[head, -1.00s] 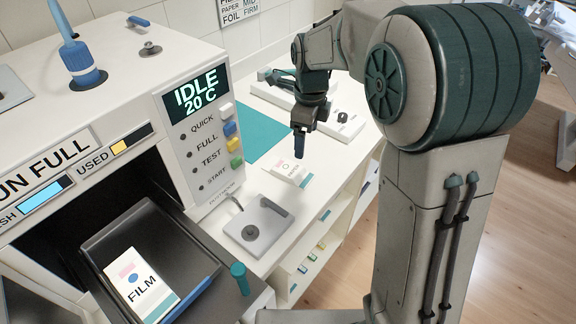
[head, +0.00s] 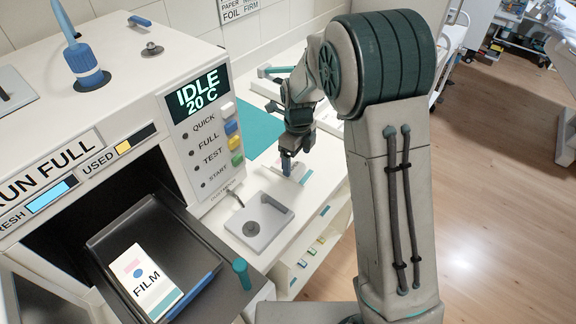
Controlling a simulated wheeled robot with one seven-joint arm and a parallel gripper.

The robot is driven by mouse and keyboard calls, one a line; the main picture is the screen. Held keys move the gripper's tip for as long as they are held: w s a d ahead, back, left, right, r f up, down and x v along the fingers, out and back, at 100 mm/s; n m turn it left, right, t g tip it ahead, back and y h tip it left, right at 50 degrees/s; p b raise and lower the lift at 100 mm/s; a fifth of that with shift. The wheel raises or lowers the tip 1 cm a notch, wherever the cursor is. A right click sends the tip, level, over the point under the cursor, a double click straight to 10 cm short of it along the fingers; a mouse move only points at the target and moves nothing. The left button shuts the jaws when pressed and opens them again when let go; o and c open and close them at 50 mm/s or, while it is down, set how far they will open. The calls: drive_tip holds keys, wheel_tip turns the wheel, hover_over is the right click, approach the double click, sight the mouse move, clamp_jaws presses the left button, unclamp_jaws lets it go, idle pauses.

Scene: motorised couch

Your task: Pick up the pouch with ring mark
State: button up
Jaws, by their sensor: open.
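A white pouch (head: 299,173) with a teal end stripe lies on the counter to the right of the machine. In the earlier frame it showed a small ring-like mark, which is now largely covered. Another pouch (head: 148,281), marked FILM with a solid blue oval, lies in the dark tray (head: 112,240) of the machine.
The machine (head: 120,90) fills the left, its panel reading IDLE 20 C. A teal mat (head: 258,133) lies behind. Small coloured items (head: 308,252) sit on a shelf below the counter. Floor (head: 480,190) is open at right.

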sight(296, 169)
drive_tip(key=shift+w+a+f+p, duration=0.15)
drive_tip(key=shift+f+p, duration=0.4)
drive_tip(key=shift+f, duration=1.65)
drive_tip(key=c, duration=1.1)
drive_tip(key=shift+r, duration=0.15)
